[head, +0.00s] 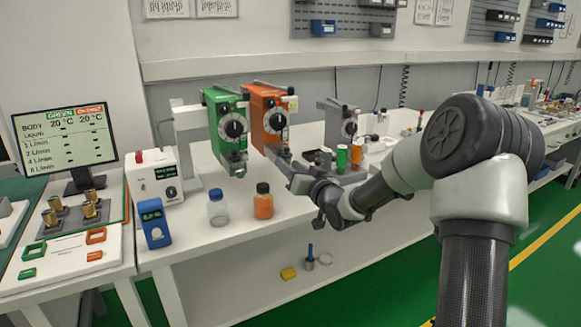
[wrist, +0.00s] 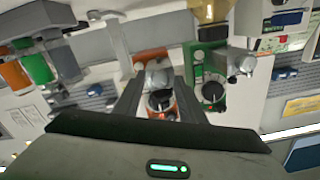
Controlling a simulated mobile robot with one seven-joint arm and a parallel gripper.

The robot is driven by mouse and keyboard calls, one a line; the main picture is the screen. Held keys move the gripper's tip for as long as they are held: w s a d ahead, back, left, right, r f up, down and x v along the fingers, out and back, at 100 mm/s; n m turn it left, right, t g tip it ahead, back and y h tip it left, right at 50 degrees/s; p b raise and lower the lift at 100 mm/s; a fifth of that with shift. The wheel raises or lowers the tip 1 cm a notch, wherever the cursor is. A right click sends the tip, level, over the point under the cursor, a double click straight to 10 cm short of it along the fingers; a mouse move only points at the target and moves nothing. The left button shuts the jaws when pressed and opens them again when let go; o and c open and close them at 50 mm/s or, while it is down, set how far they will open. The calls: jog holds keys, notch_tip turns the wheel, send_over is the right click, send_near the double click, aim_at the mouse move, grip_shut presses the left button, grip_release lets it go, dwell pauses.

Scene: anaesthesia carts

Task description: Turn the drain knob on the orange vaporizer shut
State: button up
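In the wrist view my gripper (wrist: 159,76) is open, one dark finger on each side of the orange vaporizer (wrist: 152,57). A grey metal fitting, probably the drain part (wrist: 158,74), and a black round knob (wrist: 162,101) show between the fingers. I cannot tell whether either finger touches them.
A clear bottle (head: 218,208) and an orange bottle (head: 263,203) stand at the bench front. A grey vaporizer (head: 341,120) is to the right, with green and orange cans near my arm. A monitor (head: 66,139) and a blue meter (head: 154,224) are at left.

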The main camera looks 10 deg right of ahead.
dwell(0.3)
jog(key=p+v, duration=0.2)
jog(key=v, duration=1.5)
jog(key=shift+s, duration=0.2)
